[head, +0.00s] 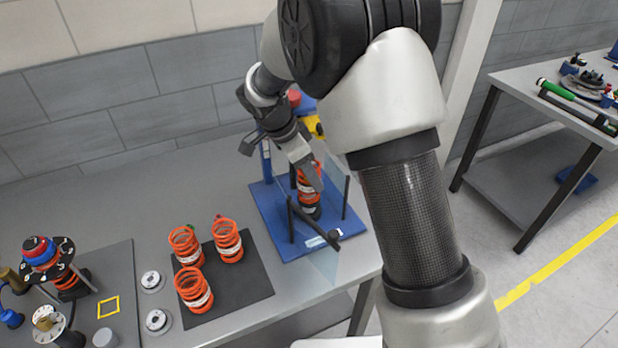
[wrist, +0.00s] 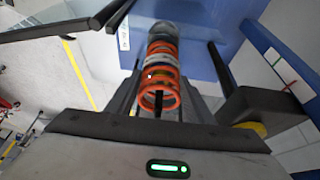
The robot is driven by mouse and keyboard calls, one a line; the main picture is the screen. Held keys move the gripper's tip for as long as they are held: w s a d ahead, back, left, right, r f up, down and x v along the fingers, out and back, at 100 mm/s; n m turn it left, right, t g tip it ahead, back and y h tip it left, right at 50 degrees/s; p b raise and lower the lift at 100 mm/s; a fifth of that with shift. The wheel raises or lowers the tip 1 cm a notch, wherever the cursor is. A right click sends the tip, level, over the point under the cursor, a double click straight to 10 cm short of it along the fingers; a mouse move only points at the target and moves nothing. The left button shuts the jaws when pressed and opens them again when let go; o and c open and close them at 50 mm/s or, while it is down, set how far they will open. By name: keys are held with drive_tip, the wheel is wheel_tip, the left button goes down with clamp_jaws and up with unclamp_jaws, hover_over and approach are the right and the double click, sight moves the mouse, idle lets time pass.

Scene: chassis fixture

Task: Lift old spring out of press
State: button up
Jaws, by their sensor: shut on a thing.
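The old spring (head: 309,186) is an orange coil with a pale band, upright in the press over a dark seat. The press has a blue base plate (head: 268,204), dark posts and a clear panel in front. My gripper (head: 312,178) reaches down into the press from above and is shut on the spring's upper part. In the wrist view the orange spring (wrist: 160,75) lies between my fingers (wrist: 160,95), with a grey-blue round part at its far end. I cannot tell whether the spring's lower end touches the seat.
Several orange springs (head: 228,240) stand on a black mat (head: 250,280) left of the press. White discs (head: 152,281) and strut parts (head: 45,258) are further left. The press's posts, clear panel (head: 325,262) and dark handle (head: 318,232) closely surround my gripper. Another table (head: 500,85) stands at right.

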wheel_tip(320, 180, up, 10)
drive_tip(key=shift+r, duration=0.1)
idle(0.4)
drive_tip(key=shift+r, duration=0.1)
drive_tip(key=shift+r, duration=0.2)
